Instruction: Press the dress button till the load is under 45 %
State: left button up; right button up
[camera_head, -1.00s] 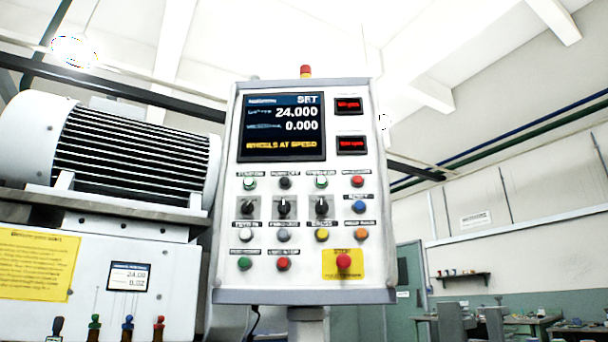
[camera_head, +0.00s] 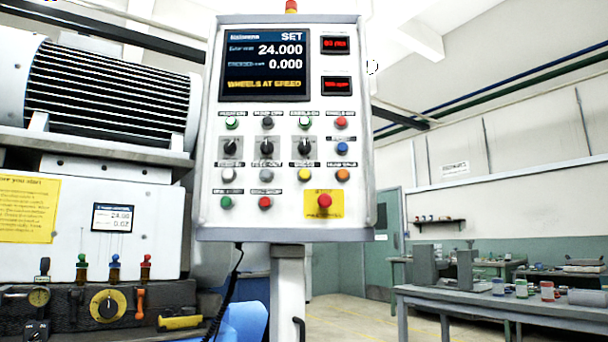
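The control panel (camera_head: 213,150) stands upright on a post in the middle of the head view. Its screen (camera_head: 265,66) reads SET, 24.000, 0.000 and "WHEELS AT SPEED". Two small red displays, the upper one (camera_head: 335,44) and the lower one (camera_head: 337,86), are too blurred to read surely. Below are rows of coloured buttons and three black selector knobs, including a yellow button (camera_head: 304,174), a blue button (camera_head: 342,147) and a red stop button (camera_head: 324,201) on a yellow plate. Most button labels are too small to read, so I cannot tell which is the dress button. Neither gripper shows.
The grinder (camera_head: 90,165) with its finned motor (camera_head: 105,95) is on the left. A workbench (camera_head: 500,308) with jars and blocks stands at right. The floor between panel and bench looks clear.

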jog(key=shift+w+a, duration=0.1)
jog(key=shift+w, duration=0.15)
